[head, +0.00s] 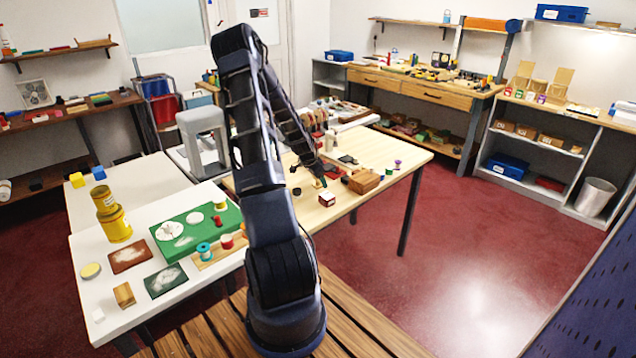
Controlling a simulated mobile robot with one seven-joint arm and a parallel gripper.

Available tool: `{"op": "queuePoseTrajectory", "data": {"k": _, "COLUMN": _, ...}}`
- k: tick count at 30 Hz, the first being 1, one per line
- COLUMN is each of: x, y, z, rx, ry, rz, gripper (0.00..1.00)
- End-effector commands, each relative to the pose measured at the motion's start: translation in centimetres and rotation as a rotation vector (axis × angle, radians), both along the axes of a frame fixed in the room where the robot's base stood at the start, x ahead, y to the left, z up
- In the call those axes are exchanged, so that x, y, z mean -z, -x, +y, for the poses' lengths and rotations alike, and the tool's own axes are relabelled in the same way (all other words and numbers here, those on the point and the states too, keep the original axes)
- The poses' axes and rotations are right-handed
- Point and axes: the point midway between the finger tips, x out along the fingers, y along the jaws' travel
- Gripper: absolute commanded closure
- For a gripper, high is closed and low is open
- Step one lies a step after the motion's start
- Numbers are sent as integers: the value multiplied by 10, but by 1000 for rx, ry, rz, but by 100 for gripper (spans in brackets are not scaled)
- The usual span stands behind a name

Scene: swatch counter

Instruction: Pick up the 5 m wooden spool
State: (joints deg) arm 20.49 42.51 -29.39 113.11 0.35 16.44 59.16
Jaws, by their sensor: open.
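Several small thread spools are in view, but no length marking is legible, so I cannot tell which is the 5 m one. A teal spool (203,251) and a red spool (226,241) stand on a wooden strip on the white table at left. A purple spool (398,164) and a green one (389,171) stand on the right part of the pale wooden table. My gripper (319,179) is open, low over that wooden table. A small yellow-green item (320,184) shows right at its fingertips; its shape and contact with them are unclear.
Close to my gripper are a red-and-white box (326,200), a wooden block (363,181) and a dark disc (297,191). A green mat (215,226) and yellow cans (115,226) are on the white table (84,263).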

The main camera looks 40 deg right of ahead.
Motion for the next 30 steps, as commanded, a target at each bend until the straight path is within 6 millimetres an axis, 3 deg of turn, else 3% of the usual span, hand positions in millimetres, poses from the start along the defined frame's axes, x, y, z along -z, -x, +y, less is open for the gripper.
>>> {"op": "queuePoseTrajectory", "data": {"k": 8, "x": 4, "y": 0, "z": -1, "rx": 0, "ry": 0, "rz": -1, "gripper": 38}}
{"op": "queuePoseTrajectory", "data": {"k": 15, "x": 4, "y": 0, "z": -1, "rx": 0, "ry": 0, "rz": -1, "gripper": 84}}
{"op": "queuePoseTrajectory", "data": {"k": 25, "x": 0, "y": 0, "z": -2, "rx": -1, "ry": 1, "rz": -2, "gripper": 84}}
{"op": "queuePoseTrajectory", "data": {"k": 30, "x": -20, "y": -1, "z": -2, "rx": 0, "ry": 3, "rz": -3, "gripper": 84}}
